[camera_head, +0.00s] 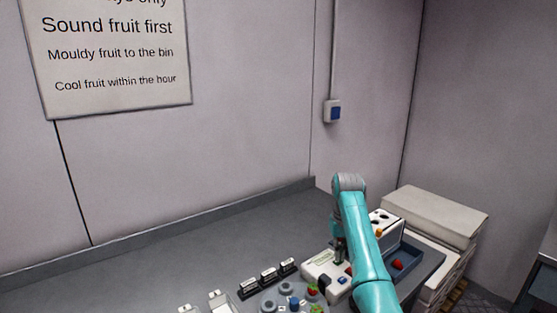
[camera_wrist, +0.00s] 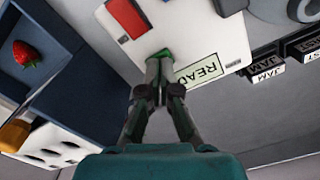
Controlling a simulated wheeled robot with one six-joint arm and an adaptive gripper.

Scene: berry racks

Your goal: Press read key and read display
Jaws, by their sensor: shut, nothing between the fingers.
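A white instrument (camera_head: 314,268) stands on the bench; its pale panel fills the upper middle of the wrist view (camera_wrist: 205,35). Beside the label is a green key (camera_wrist: 162,53), partly hidden behind my fingertips. A red key (camera_wrist: 128,17) sits farther along the panel. My gripper (camera_wrist: 159,58) is shut and empty, its tips at the green key; I cannot tell whether they press it. In the head view my gripper (camera_head: 340,251) points down at the instrument, partly hidden by my arm.
A dark blue tray (camera_wrist: 60,28) holds a strawberry (camera_wrist: 27,54). A white block with holes (camera_wrist: 48,145) stands beside it. Black label holders (camera_head: 268,277) stand left of the instrument, near grey round pieces (camera_head: 286,289). Stacked white boxes (camera_head: 435,215) are at right. The bench's far left is clear.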

